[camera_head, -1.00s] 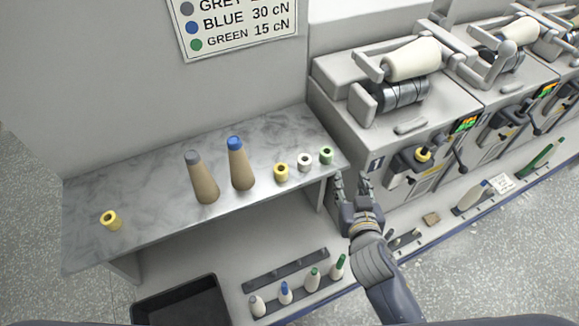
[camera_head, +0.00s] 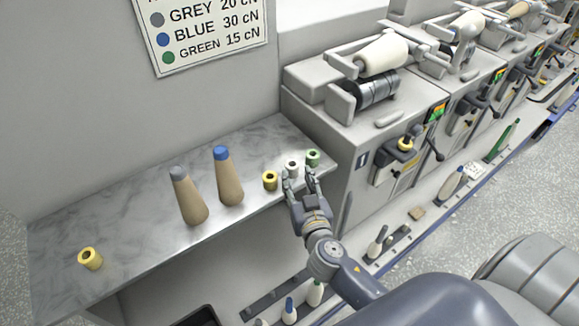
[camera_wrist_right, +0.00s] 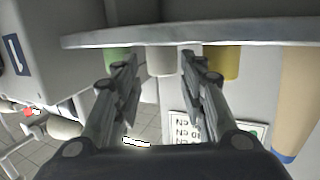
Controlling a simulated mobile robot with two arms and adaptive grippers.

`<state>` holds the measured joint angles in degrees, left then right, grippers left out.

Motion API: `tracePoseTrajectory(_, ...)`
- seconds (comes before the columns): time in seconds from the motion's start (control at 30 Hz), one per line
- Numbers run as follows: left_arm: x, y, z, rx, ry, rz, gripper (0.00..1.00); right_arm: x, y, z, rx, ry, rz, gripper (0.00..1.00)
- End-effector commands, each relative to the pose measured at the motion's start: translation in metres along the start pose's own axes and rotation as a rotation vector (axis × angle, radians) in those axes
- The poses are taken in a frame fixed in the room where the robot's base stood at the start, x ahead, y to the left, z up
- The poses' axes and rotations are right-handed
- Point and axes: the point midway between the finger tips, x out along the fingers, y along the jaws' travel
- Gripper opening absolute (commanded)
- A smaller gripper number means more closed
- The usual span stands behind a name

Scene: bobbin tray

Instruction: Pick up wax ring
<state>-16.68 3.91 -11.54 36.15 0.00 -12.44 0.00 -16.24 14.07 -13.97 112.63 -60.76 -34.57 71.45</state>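Short rings stand along the right end of the grey marbled shelf: a white one (camera_head: 292,166), a green one (camera_head: 313,157) to its right and a yellow one (camera_head: 270,181) to its left. Which is the wax ring is not labelled; the white one looks most like wax. My right gripper (camera_head: 299,179) is open at the shelf's front edge, its fingertips close to the white ring. In the right wrist view, the picture is upside down and the white ring (camera_wrist_right: 160,61) shows between the spread fingers, with green and yellow outside them. My left gripper is not in view.
Two tall brown cones, grey-topped (camera_head: 188,198) and blue-topped (camera_head: 228,180), stand left of the rings. Another yellow ring (camera_head: 90,259) stands at the shelf's far left. A winding machine (camera_head: 330,125) rises right of the shelf. Small bobbins stand below.

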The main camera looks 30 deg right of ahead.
Motion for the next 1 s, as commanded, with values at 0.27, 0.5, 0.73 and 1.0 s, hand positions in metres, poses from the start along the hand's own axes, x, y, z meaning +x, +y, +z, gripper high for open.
tracePoseTrajectory(0.27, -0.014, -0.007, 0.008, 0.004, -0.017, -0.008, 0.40, 0.022, -0.001, -0.009, -0.002, 0.002, 0.000, 0.38)
tracePoseTrajectory(0.5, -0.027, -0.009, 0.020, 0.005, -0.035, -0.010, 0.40, 0.053, -0.002, -0.010, -0.001, 0.000, 0.000, 0.38)
tracePoseTrajectory(0.73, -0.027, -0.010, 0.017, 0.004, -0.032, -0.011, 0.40, 0.060, -0.002, -0.008, 0.001, -0.001, 0.000, 0.38)
tracePoseTrajectory(1.0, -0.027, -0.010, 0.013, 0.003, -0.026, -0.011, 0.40, 0.059, -0.002, -0.008, 0.001, -0.001, 0.000, 0.14)
